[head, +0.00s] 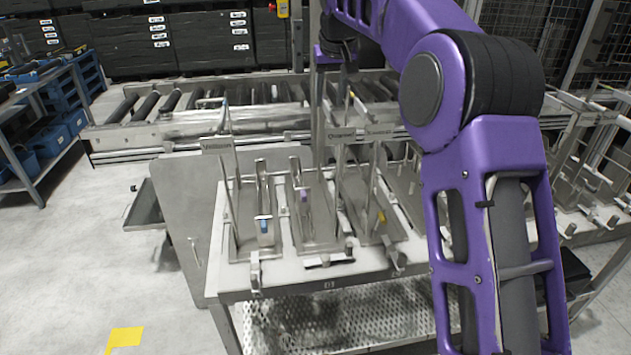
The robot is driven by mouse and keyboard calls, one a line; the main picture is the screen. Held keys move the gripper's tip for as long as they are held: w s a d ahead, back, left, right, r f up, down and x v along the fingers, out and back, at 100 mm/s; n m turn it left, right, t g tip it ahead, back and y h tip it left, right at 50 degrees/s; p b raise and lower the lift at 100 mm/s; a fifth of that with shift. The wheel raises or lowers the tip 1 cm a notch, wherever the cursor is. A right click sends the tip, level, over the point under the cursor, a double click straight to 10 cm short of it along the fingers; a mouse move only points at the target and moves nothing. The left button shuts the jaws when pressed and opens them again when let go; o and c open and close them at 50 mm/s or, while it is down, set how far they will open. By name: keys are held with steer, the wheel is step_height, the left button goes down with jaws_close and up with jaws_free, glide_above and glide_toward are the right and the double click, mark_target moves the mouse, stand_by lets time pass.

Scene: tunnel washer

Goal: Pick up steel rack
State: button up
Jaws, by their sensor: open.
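Several steel racks stand side by side on a pale bench (330,286) in the middle of the head view. The left rack (232,205) has a blue tag, the middle rack (297,215) a purple tag, and the right rack (345,200) a yellow tag. Each is a flat metal frame with upright rods. I cannot tell which one the task names. My gripper (350,66) is at the top centre, small and dark, beyond and above the racks. It is open, with nothing visible in it.
A roller conveyor (180,127) runs behind the bench. A metal post (318,110) rises behind the racks. Shelving with blue bins (52,138) stands at the left, and dark crates (135,42) line the back. More metal frames are at the right.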

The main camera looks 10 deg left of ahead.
mark_target(326, 106)
steer(key=shift+w+x, duration=0.15)
steer(key=shift+x, duration=1.45)
steer(key=shift+w+x, duration=0.1)
steer(key=shift+x, duration=1.5)
steer(key=shift+r, duration=0.15)
jaws_close()
steer(key=shift+a, duration=0.1)
steer(key=shift+r, duration=0.25)
